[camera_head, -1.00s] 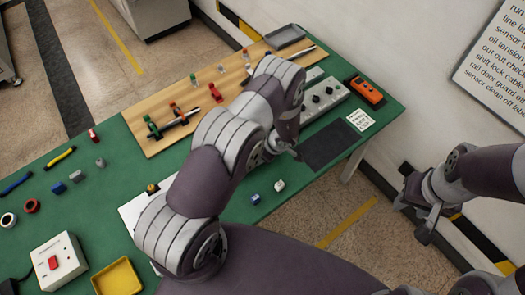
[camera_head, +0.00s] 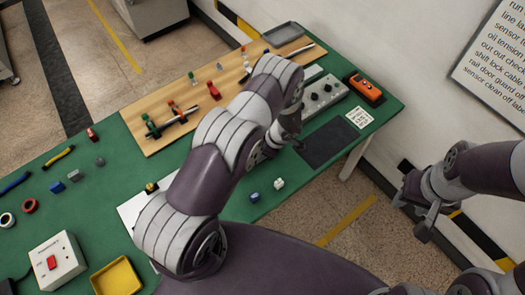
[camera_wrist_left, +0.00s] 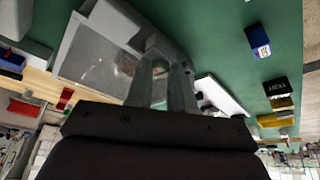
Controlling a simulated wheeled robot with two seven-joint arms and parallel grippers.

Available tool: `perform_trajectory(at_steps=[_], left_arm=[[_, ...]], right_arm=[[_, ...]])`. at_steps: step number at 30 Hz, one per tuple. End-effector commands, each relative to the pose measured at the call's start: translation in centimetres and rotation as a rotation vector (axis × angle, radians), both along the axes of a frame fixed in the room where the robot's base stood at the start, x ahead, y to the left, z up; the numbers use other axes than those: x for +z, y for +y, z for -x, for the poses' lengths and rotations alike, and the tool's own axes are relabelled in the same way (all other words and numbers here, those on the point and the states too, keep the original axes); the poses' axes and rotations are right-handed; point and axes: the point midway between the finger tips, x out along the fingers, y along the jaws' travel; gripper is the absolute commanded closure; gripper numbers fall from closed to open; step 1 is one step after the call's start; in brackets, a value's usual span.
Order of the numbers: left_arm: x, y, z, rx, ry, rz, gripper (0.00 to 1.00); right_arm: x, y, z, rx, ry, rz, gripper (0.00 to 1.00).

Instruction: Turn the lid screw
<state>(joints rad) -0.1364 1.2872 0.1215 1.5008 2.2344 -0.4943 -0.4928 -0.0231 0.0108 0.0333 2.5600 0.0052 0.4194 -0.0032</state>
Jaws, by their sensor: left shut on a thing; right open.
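My left arm reaches across the bench in the head view. Its gripper (camera_head: 298,147) is low beside the dark mat and partly hidden by my own wrist. In the left wrist view the left gripper's fingers (camera_wrist_left: 161,70) are close together at the edge of a grey box (camera_wrist_left: 97,55) with a dull panel in its top. They are shut on a small part there, which I take to be the lid screw; the fingers mostly hide it. My right gripper (camera_head: 428,212) is open and empty, off the bench at the right.
The green bench (camera_head: 110,190) carries a wooden board (camera_head: 160,98) with coloured clamps, a grey knob box (camera_head: 322,101), an orange device (camera_head: 366,88), a dark mat (camera_head: 327,143) and a yellow tray (camera_head: 117,277). Small blue (camera_head: 255,197) and white (camera_head: 279,183) blocks lie near the front edge.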

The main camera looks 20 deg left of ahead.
Motion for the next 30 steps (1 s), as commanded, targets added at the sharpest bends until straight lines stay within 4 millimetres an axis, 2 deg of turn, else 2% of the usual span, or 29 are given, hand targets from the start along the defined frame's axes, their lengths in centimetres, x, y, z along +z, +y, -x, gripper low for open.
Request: perform_trajectory(at_steps=[1, 2, 4, 13, 17, 20, 27, 30], left_arm=[[0.0, 0.0, 0.0, 0.0, 0.001, -0.001, 1.0], [0.0, 0.0, 0.0, 0.0, 0.001, -0.001, 0.74], [0.0, 0.0, 0.0, 0.0, 0.001, -0.001, 0.51], [0.1, 0.0, 0.0, 0.0, 0.0, 0.0, 0.51], [1.1, -0.5, -0.2, -0.001, -0.003, 0.0, 0.51], [3.0, -1.4, -0.3, -0.002, -0.006, 0.001, 0.51], [9.0, -3.8, -0.4, -0.001, -0.005, 0.001, 0.51], [10.5, -4.4, -0.4, -0.001, -0.003, 0.0, 0.51]], right_arm=[[0.0, 0.0, 0.0, 0.0, 0.0, 0.0, 0.57], [0.0, 0.0, 0.0, 0.0, 0.0, 0.0, 0.57], [0.0, 0.0, 0.0, 0.0, 0.0, 0.0, 0.57], [-0.1, 0.0, 0.0, 0.0, 0.0, 0.0, 0.57], [-0.6, 0.0, 0.0, 0.0, 0.0, 0.0, 0.57], [-1.3, 0.0, 0.0, 0.0, 0.0, 0.0, 0.57], [-2.6, 0.0, 0.0, 0.0, 0.0, 0.0, 0.57], [-2.9, 0.0, 0.0, 0.0, 0.0, 0.0, 0.57]])
